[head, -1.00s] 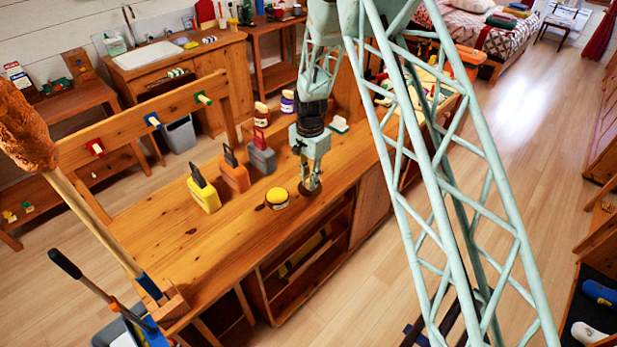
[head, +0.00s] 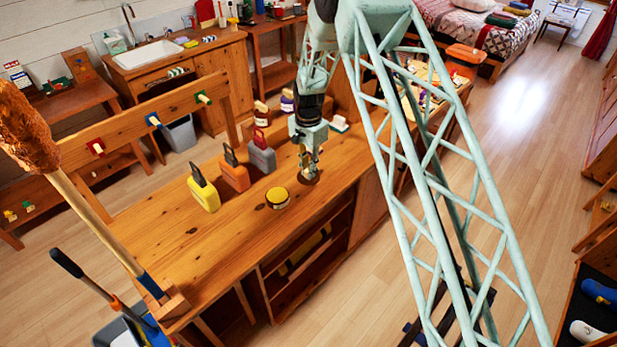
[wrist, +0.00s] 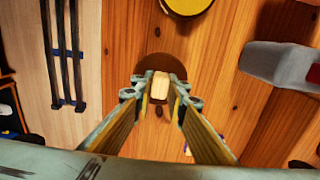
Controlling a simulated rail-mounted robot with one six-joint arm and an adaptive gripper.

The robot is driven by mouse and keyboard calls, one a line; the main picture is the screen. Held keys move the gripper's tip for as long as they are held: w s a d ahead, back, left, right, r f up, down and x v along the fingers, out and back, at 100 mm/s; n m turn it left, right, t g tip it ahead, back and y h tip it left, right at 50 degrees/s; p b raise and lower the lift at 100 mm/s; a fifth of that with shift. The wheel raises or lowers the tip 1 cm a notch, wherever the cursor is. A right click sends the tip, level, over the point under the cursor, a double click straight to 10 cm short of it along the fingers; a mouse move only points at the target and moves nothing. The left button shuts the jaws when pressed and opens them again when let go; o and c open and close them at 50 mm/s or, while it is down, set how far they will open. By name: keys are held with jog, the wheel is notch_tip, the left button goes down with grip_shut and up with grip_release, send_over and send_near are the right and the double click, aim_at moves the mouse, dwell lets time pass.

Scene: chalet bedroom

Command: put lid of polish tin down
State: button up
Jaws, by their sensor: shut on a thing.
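The lid of the polish tin, a dark brown disc (wrist: 177,69) with a pale knob (wrist: 160,86), is below my gripper. My gripper (wrist: 160,92) is shut on the knob, one finger on each side. In the head view my gripper (head: 308,172) is over the workbench, and the lid shows as a dark round patch at its tips. The lid is at or close above the wood; I cannot tell whether it touches. The open polish tin (head: 277,198), yellow on top, stands to the left of the lid. Its edge also shows in the wrist view (wrist: 187,5).
Yellow (head: 204,194), orange (head: 235,178) and grey (head: 262,158) bottles stand on the workbench (head: 235,240) behind the tin. A grey thing (wrist: 280,65) is right of my gripper in the wrist view. Bare wood lies around the lid and along the front edge.

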jog(key=shift+f, duration=1.65)
jog(key=shift+f, duration=0.15)
jog(key=o, duration=0.9)
jog(key=shift+c, duration=0.2)
jog(key=shift+r, duration=0.2)
jog(key=shift+r, duration=5.95)
